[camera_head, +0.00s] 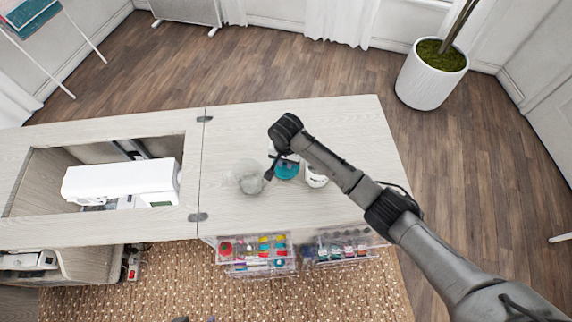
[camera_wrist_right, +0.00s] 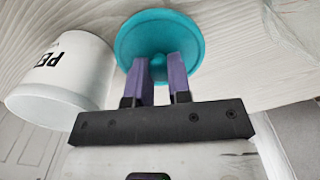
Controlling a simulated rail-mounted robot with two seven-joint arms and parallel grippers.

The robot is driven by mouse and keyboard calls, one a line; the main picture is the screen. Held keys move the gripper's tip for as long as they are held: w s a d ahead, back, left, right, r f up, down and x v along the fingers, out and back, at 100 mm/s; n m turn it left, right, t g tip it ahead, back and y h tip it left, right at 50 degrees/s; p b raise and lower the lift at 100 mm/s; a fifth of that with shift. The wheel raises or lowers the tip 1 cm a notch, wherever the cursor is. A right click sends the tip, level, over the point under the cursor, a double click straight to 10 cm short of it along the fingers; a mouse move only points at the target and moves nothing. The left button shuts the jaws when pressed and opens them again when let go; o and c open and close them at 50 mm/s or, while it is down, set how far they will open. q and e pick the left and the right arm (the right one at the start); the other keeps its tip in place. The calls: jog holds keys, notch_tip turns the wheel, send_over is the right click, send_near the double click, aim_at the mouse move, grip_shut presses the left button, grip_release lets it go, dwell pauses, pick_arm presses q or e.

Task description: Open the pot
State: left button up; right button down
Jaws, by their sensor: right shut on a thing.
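A teal round lid (camera_wrist_right: 190,28) with a small knob is in the right wrist view. My right gripper (camera_wrist_right: 165,75) is shut on the knob, one purple finger on each side. In the head view the teal lid (camera_head: 287,170) shows below my right gripper (camera_head: 281,165), over the right part of the cabinet top. A clear glass pot (camera_head: 247,179) stands just left of it, apart from the lid. The pot's edge also shows at the upper right of the wrist view. Only small dark and purple tips, likely my left gripper (camera_head: 196,319), show at the bottom edge.
A white mug (camera_head: 317,179) with black letters stands close right of the lid. A white sewing machine (camera_head: 120,181) sits in the cabinet's left opening. Clear drawers (camera_head: 256,254) of sewing supplies hang at the front. The cabinet top behind the pot is bare.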

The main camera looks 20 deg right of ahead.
notch_tip(320, 180, down, 2)
jog(key=shift+f+b, duration=0.25)
jog(key=shift+b, duration=0.1)
jog(key=shift+f, duration=0.2)
jog(key=shift+f, duration=0.1)
jog(key=c, duration=1.1)
grip_release()
jog(key=shift+o, duration=0.2)
notch_tip(320, 180, up, 12)
jog(key=p, duration=0.3)
